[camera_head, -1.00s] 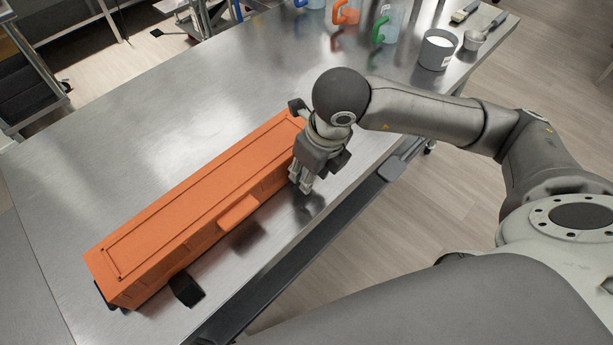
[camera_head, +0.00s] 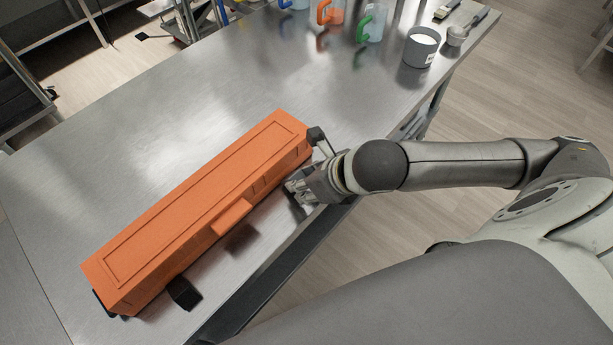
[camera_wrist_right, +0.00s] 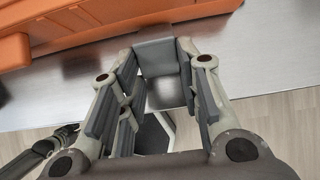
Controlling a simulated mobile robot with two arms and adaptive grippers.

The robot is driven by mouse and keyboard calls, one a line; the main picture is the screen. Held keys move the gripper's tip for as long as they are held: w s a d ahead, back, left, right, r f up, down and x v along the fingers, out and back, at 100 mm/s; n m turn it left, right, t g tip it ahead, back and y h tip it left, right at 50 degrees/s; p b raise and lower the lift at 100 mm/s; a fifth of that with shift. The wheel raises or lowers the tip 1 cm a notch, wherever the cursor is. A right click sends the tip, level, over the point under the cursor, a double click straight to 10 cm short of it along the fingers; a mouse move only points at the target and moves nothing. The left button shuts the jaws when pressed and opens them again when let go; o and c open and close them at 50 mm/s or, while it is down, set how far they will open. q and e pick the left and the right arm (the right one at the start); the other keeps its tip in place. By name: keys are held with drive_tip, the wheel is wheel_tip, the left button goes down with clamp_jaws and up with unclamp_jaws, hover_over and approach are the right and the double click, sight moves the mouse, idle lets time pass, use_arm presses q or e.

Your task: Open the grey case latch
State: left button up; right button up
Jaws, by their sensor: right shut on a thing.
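The case (camera_head: 200,205) is orange and long, lying closed on the steel table. One dark latch (camera_head: 183,293) juts out from its front side near the left end. My right gripper (camera_head: 297,191) is at the front side near the case's right end. In the right wrist view, its fingers (camera_wrist_right: 162,85) are shut on a grey latch (camera_wrist_right: 155,57) beside the orange case (camera_wrist_right: 80,22). The fingers partly cover this latch, and it is hidden in the head view. A dark jointed part (camera_wrist_right: 45,145), perhaps my left gripper, shows small at the left there.
The steel table (camera_head: 240,85) is clear behind the case. Several mugs, including a green-handled one (camera_head: 371,24), stand at the back. A grey pot (camera_head: 421,48) and a scoop (camera_head: 457,36) are at the right. The table's front edge is close to my right gripper.

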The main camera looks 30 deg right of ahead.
idle(0.4)
drive_tip(key=o, duration=1)
